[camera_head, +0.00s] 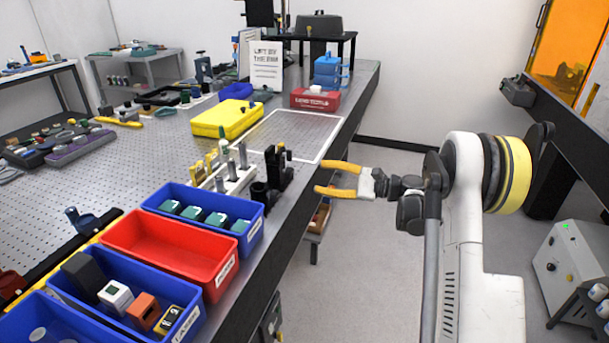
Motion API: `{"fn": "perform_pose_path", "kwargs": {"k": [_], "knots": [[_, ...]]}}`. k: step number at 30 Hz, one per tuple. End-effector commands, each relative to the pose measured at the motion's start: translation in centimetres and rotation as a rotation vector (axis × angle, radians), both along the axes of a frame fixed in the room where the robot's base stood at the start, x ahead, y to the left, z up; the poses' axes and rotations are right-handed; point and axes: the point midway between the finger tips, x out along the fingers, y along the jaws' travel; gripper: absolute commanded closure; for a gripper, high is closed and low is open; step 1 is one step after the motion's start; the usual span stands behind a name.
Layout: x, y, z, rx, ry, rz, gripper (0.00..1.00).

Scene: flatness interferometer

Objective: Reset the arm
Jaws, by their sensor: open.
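My gripper (327,179) has two yellow fingers that stand apart with nothing between them. It points left and shows in front of the right edge of the perforated optical table (345,142), with the floor behind it. My white arm (462,200) rises from the bottom right and bends at a joint with a yellow band. The gripper appears to touch nothing.
A red bin (170,247) stands empty between blue bins (248,235) holding small parts near the table's front right. Dark upright fixtures (277,170) stand near the table edge, left of my gripper. A yellow case (226,118) lies farther back. A white-outlined area (290,135) is clear.

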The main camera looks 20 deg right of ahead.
Motion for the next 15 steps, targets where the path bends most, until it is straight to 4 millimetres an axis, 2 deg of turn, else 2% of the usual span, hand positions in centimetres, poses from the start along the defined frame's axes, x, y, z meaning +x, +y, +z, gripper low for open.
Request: {"fn": "perform_pose_path", "kwargs": {"k": [5,15], "knots": [[-1.1,-1.6,0.0,0.000,0.000,0.000,0.50],[-1.3,-1.8,0.1,0.000,0.000,0.001,0.50]]}}
